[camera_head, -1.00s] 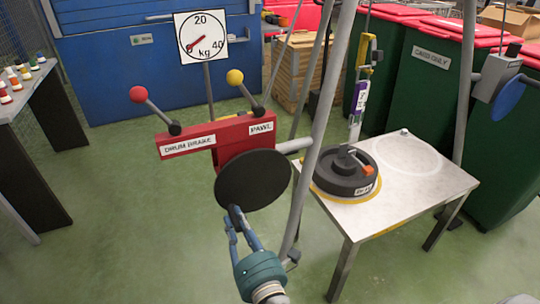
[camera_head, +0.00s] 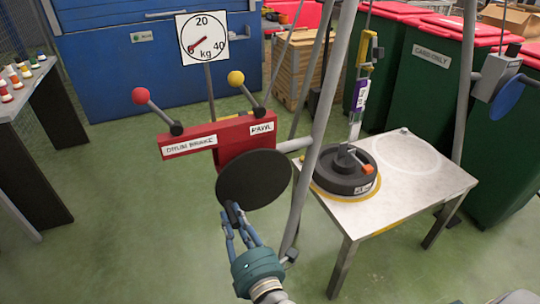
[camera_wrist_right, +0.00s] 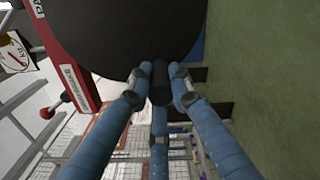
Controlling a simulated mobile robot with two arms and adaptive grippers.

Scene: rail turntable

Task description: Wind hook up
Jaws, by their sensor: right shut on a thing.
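A red winch box (camera_head: 231,143) with a drum brake label and a pawl label stands in mid-view. It carries a red-knobbed lever (camera_head: 157,112) and a yellow-knobbed lever (camera_head: 249,91). On its near side is a black crank disc (camera_head: 253,180). My right gripper (camera_head: 234,216) is shut on the crank's dark handle (camera_wrist_right: 159,84) at the disc's lower left edge. The yellow hook block (camera_head: 367,52) with a purple label (camera_head: 360,95) hangs over a black round weight (camera_head: 345,172); their contact is unclear. My left gripper is out of view.
The weight sits on a metal table (camera_head: 408,185) inside a yellow ring. A dial in kg (camera_head: 202,39) stands behind the winch. Grey frame legs (camera_head: 318,125) rise beside it.

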